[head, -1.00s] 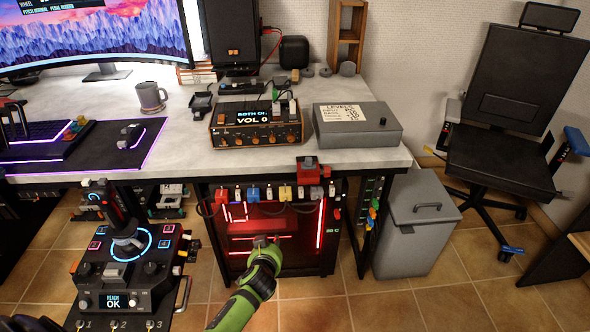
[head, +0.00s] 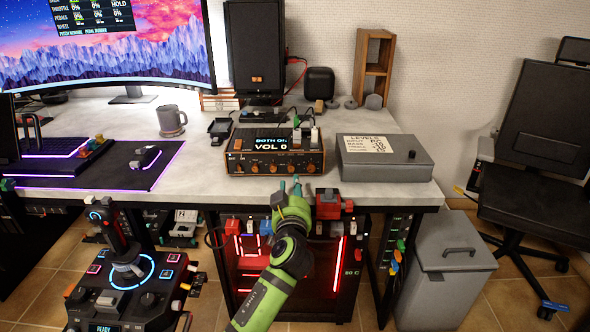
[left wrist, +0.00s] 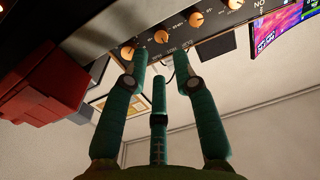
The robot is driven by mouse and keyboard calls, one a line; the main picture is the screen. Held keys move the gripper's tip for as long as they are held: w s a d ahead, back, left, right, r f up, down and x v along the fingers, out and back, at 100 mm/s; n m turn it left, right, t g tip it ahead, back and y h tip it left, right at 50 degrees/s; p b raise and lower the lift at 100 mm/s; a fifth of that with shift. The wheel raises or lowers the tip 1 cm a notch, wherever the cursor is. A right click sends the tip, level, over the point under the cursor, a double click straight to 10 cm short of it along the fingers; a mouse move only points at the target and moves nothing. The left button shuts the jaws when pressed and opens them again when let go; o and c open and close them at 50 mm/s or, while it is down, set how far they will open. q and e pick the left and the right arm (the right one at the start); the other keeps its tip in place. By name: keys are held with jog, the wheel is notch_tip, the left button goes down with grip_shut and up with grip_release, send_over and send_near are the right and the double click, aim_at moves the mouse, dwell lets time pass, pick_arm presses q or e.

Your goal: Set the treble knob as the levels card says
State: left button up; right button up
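The amplifier (head: 262,158) stands on the desk, its display reading "VOL 0". Orange knobs line its front; they show large in the left wrist view (left wrist: 161,37). The knob labels are too small to tell which is treble. The levels card (head: 367,144) lies on a grey box; it lists input, bass and treble, but its numbers are unclear. My left gripper (head: 290,186) is at the desk's front edge, just before and below the right-hand knobs. In the left wrist view its green fingers (left wrist: 160,62) are apart and empty, pointing at the knob row. My right gripper is out of view.
A red block (head: 330,204) is mounted at the desk edge, close right of my left gripper. The grey box (head: 383,160) stands right of the amplifier. A grey bin (head: 450,285) stands at lower right.

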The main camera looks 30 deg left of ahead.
aim_at(291, 169)
pick_arm(q)
jog(key=shift+x, duration=3.65)
jog(key=shift+r, duration=0.1)
grip_shut()
